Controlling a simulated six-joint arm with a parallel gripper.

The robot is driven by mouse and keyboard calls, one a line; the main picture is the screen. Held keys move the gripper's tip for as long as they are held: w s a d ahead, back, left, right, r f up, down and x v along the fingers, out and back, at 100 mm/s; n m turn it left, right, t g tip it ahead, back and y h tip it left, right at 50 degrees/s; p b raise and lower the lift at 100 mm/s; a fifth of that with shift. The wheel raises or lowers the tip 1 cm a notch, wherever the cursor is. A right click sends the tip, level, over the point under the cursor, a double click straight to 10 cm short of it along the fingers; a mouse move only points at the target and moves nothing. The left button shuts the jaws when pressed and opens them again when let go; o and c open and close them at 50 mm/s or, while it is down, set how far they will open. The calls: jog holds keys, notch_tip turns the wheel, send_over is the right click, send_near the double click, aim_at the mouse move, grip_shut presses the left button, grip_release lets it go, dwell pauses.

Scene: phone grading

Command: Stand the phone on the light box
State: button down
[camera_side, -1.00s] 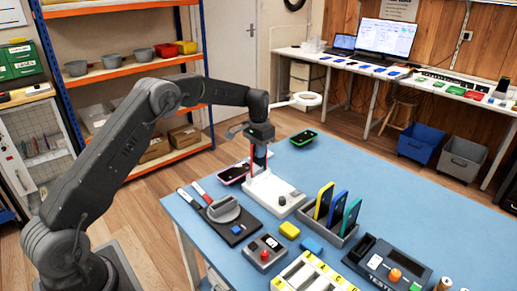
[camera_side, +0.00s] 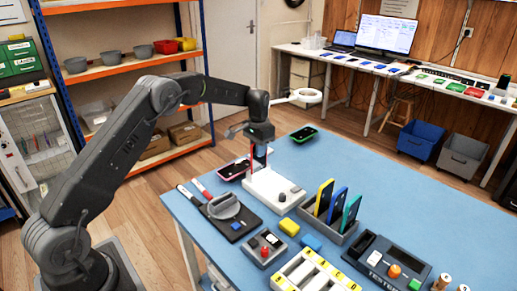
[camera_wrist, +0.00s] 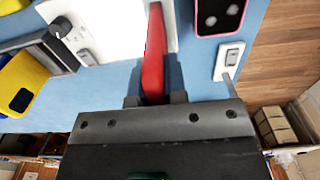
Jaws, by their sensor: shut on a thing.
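My gripper (camera_side: 259,149) is shut on a red-edged phone (camera_side: 252,153), held upright at the rear part of the white light box (camera_side: 270,190). In the wrist view the phone (camera_wrist: 155,55) shows edge-on as a red strip between the jaws, with the white light box (camera_wrist: 115,25) beside and behind it. The light box has a dark knob at its front. The phone's lower end is partly hidden by the gripper, and I cannot tell whether it touches the box.
A pink-edged phone (camera_side: 233,170) lies left of the light box, and a green-edged one (camera_side: 303,135) behind. A rack (camera_side: 336,231) holds several phones at front right. A black pad (camera_side: 233,228) with a grey object lies front left.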

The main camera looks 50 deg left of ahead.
jog(key=c, duration=1.1)
grip_release()
jog(key=shift+o, duration=0.4)
jog(key=shift+o, duration=1.2)
jog(key=shift+r, duration=0.15)
jog(key=shift+r, duration=0.6)
jog(key=shift+r, duration=0.1)
jog(key=shift+r, duration=0.65)
jog(key=shift+r, duration=0.1)
